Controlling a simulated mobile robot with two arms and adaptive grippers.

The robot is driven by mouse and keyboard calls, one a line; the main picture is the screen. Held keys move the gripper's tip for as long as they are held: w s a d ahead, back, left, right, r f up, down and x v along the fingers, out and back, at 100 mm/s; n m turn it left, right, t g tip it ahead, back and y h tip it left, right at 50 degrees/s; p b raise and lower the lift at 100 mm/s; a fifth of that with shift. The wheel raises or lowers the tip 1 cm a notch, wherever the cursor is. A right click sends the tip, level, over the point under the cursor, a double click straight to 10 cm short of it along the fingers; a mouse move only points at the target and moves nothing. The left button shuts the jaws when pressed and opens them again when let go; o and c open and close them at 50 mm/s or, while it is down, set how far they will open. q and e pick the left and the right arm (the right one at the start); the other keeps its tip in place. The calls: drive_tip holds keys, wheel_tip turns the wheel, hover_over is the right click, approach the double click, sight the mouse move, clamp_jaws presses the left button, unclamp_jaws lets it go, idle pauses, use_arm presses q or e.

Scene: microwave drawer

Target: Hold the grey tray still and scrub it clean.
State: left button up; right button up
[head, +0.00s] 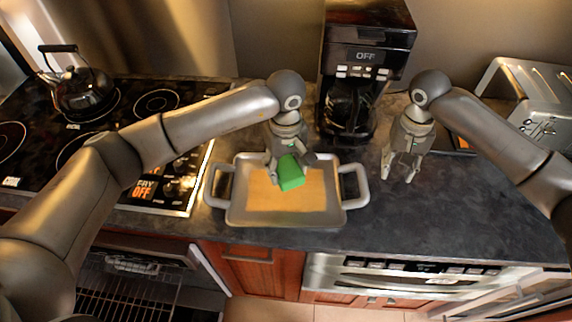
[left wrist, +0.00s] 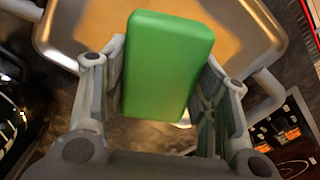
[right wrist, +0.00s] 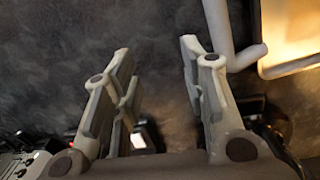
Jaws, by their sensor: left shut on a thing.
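The grey tray (head: 238,218) lies on the dark counter, with a handle at each side and a tan-orange patch over its floor. My left gripper (head: 286,175) is shut on a green sponge (head: 292,173) over the tray's middle. The sponge (left wrist: 168,65) sits between both fingers in the left wrist view; whether it touches the tray I cannot tell. My right gripper (head: 401,178) is open and empty, pointing down over the counter to the right of the tray's right handle (head: 356,186). That handle (right wrist: 222,30) shows beside the right fingers in the right wrist view.
A black coffee maker (head: 365,65) stands behind the tray, a toaster (head: 530,95) at the back right. A stove (head: 110,130) with a kettle (head: 82,90) is at the left.

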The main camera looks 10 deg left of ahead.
drive_tip(key=r+n, duration=0.2)
hover_over(365, 180)
drive_tip(key=shift+f+y, duration=0.1)
drive_tip(key=shift+y, duration=0.2)
drive_tip(key=shift+f, duration=4.2)
clamp_jaws()
drive_tip(key=shift+o, duration=1)
unclamp_jaws()
